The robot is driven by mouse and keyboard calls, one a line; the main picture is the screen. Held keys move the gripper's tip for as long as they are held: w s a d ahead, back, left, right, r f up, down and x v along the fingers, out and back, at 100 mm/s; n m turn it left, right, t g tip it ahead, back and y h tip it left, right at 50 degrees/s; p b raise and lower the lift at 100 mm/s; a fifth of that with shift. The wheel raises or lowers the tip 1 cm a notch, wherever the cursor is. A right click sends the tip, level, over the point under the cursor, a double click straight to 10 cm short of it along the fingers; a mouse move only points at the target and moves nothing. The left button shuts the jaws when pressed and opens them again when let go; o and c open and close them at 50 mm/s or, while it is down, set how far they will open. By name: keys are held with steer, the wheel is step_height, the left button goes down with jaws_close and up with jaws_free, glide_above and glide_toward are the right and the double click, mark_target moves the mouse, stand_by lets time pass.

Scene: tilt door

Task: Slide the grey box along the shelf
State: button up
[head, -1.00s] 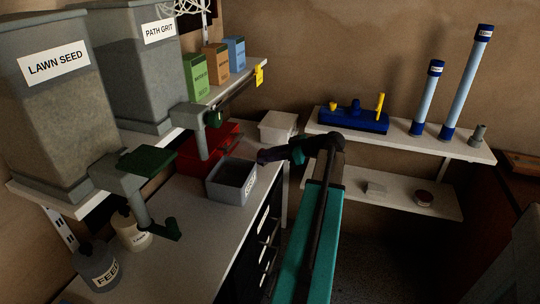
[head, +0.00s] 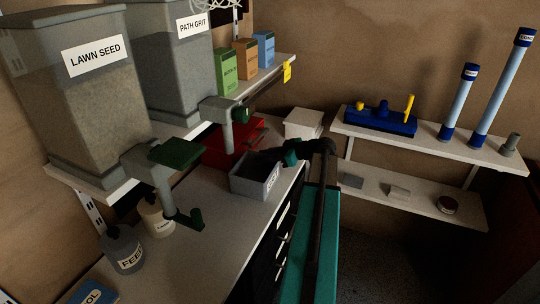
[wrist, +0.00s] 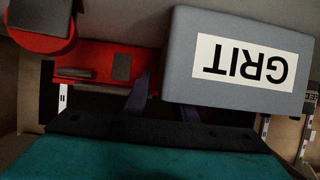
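An open grey box labelled GRIT (head: 245,187) stands upright on the bench under the dispensers. In the wrist view its label side (wrist: 240,85) fills the upper right, upside down. My gripper (head: 266,154) is at the box's far right corner in the head view. In the wrist view my gripper (wrist: 164,102) shows two dark fingers set apart. One is beside the box over the red box; the other is partly hidden by the grey box. Contact cannot be told. A small grey block (head: 352,181) also lies on the lower wall shelf.
A red box (head: 222,152) and a white box (head: 303,124) stand behind the grey box. The lawn seed dispenser (head: 98,110) and its spout hang over the bench at left. The bench (head: 215,245) is clear in front of the grey box.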

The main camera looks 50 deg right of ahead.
steer(key=shift+w+f, duration=0.1)
steer(key=shift+w, duration=0.1)
jaws_close()
steer(key=shift+a, duration=0.1)
stand_by(1.3)
